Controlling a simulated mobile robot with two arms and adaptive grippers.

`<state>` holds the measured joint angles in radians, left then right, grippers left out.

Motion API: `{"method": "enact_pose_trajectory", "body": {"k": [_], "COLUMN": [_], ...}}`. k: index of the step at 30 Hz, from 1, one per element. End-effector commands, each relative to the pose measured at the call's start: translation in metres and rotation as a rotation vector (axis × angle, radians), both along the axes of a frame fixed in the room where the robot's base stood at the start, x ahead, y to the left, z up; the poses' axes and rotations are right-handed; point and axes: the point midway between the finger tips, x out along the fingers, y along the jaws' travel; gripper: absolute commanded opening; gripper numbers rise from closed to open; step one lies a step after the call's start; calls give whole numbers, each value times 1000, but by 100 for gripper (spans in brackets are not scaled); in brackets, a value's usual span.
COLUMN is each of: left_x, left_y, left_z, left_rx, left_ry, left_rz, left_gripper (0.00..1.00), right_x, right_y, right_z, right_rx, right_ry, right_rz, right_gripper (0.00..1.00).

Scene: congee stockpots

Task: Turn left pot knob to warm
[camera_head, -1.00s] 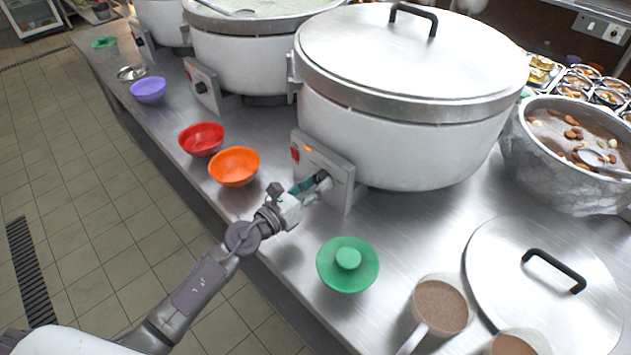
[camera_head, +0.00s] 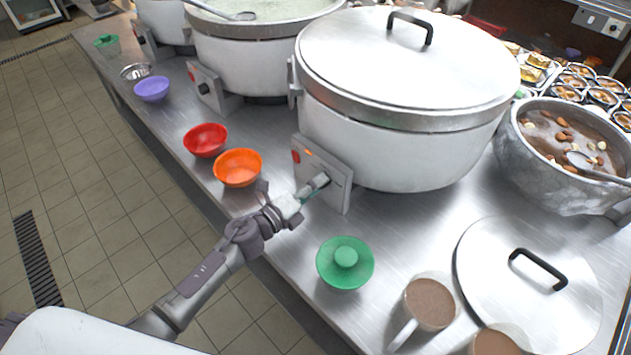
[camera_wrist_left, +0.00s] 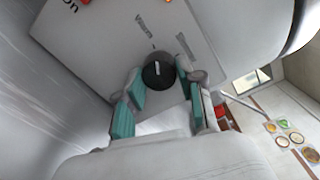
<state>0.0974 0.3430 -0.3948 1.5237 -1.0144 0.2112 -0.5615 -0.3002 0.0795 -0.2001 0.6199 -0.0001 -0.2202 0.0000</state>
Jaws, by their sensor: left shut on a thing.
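The nearest pot (camera_head: 400,140) is large and white with a steel lid. Its front control plate (camera_head: 322,172) carries a lit indicator and a knob hidden by my gripper in the head view. My left gripper (camera_head: 312,189) is at the plate. Its teal-padded fingers (camera_wrist_left: 160,88) are on either side of the knob, shut on it. My right gripper is out of view.
Orange (camera_head: 237,168) and red (camera_head: 205,140) bowls stand left of the gripper. A loose lid (camera_head: 510,310) lies at right. More pots (camera_head: 255,60) stand behind.

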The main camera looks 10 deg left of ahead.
Motion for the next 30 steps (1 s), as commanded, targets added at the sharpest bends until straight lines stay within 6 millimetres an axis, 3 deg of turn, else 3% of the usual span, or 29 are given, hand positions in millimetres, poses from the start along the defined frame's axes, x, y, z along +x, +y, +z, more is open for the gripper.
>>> {"method": "enact_pose_trajectory", "body": {"k": [12,29,30], "left_x": [1,1,1], "left_y": [1,1,1], "left_z": [1,0,0], "left_rx": [-154,-176,-176], "left_ry": [103,117,117], "left_rz": [2,2,2], "left_gripper": [3,3,44], "right_x": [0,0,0], "right_y": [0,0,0], "right_z": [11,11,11], "right_rx": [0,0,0], "right_ry": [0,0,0], "right_rz": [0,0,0], "right_gripper": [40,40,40]}}
